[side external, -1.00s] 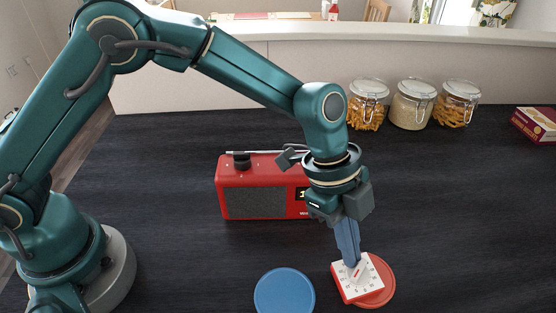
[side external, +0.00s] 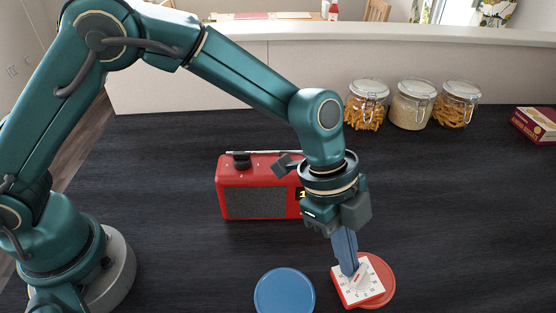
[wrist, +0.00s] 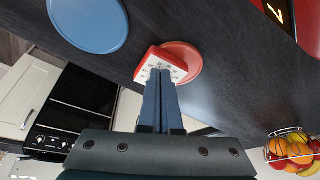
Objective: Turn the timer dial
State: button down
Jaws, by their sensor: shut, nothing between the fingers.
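The timer (side external: 368,288) has a white square face with markings and a red body. It rests on a red round coaster (side external: 387,278) on the dark worktop. The white dial with a red mark (side external: 358,281) shows at the middle of its face. My gripper (side external: 349,274) is shut and empty, its blue fingertips at the upper left of the dial; I cannot tell whether they touch it. In the wrist view the timer (wrist: 157,63) lies just beyond the closed fingertips (wrist: 161,73), which hide the dial.
A blue round coaster (side external: 285,291) lies left of the timer. A red radio (side external: 255,190) stands behind, near my wrist. The right of the worktop is clear.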

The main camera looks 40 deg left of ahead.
aim_at(360, 273)
jog(key=shift+s+a, duration=0.15)
jog(key=shift+a, duration=0.95)
jog(key=shift+s+a, duration=0.15)
jog(key=shift+a, duration=0.9)
jog(key=v, duration=0.9)
jog(key=shift+s, duration=0.3)
jog(key=c, duration=1.2)
grip_release()
jog(key=shift+r, duration=0.3)
jog(key=o, duration=0.5)
jog(key=shift+w+r+n, duration=0.1)
jog(key=shift+w+n, duration=0.2)
jog(key=shift+w, duration=0.1)
jog(key=shift+o, duration=1.4)
jog(key=shift+n+t, duration=0.6)
jog(key=shift+n, duration=0.3)
jog(key=d, duration=0.1)
jog(key=w+d+f, duration=0.1)
jog(key=d+f, duration=0.1)
jog(key=d, duration=0.1)
jog(key=shift+w, duration=0.2)
jog(key=d+f, duration=0.1)
jog(key=s+d+f, duration=0.1)
jog(key=d+f, duration=0.1)
jog(key=shift+s+d, duration=0.35)
jog(key=shift+s, duration=0.05)
jog(key=x, duration=0.3)
jog(key=shift+f, duration=0.1)
jog(key=shift+d+f, duration=0.35)
jog(key=shift+f, duration=0.25)
